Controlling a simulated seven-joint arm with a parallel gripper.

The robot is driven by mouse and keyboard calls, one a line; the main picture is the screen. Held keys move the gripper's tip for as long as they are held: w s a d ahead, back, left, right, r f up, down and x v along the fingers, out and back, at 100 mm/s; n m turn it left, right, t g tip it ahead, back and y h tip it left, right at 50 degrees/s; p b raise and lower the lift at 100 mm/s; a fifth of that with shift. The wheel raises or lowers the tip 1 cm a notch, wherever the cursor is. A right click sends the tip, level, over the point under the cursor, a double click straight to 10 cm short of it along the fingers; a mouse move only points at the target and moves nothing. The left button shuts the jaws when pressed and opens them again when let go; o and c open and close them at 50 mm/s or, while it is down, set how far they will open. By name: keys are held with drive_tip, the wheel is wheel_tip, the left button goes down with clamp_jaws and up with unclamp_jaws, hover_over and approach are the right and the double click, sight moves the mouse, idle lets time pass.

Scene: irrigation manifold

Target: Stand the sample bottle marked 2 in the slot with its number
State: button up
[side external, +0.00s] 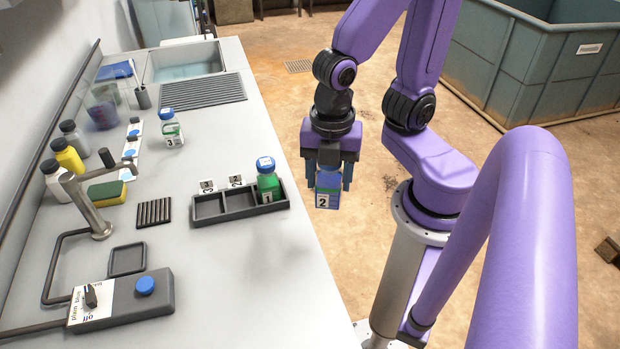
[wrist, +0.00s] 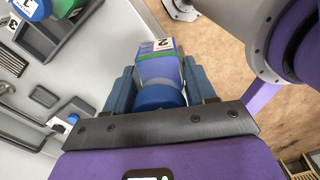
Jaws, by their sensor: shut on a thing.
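My gripper (side external: 328,178) is shut on the sample bottle marked 2 (side external: 327,199), which hangs upright to the right of the rack, past the counter's edge in the picture. In the wrist view the bottle (wrist: 157,68) sits between both fingers, blue cap toward the palm, its 2 label at the far end. The dark rack (side external: 241,215) has three slots in a row. The left slot, by card 3 (side external: 207,186), and the middle slot, by card 2 (side external: 236,180), are empty. Bottle 1 (side external: 268,184), green with a blue cap, stands in the right slot.
Bottle 3 (side external: 171,130) stands on the counter behind the rack. A tap (side external: 90,205), a yellow-green sponge (side external: 106,193), a ribbed dark pad (side external: 153,212) and a control box (side external: 130,300) with a blue button lie to the left. The counter in front of the rack is clear.

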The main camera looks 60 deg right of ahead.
drive_tip(key=w+m, duration=1.3)
drive_tip(key=w, duration=0.9)
drive_tip(key=shift+a+f, duration=0.2)
drive_tip(key=shift+f, duration=2.55)
drive_tip(key=shift+a+f, duration=0.2)
drive_tip(key=shift+f, duration=2.5)
drive_tip(key=shift+s+f, duration=0.1)
drive_tip(key=shift+f, duration=0.1)
drive_tip(key=o, duration=1.1)
drive_tip(key=shift+r, duration=0.1)
wheel_tip(320, 180, up, 12)
drive_tip(key=shift+r, duration=0.1)
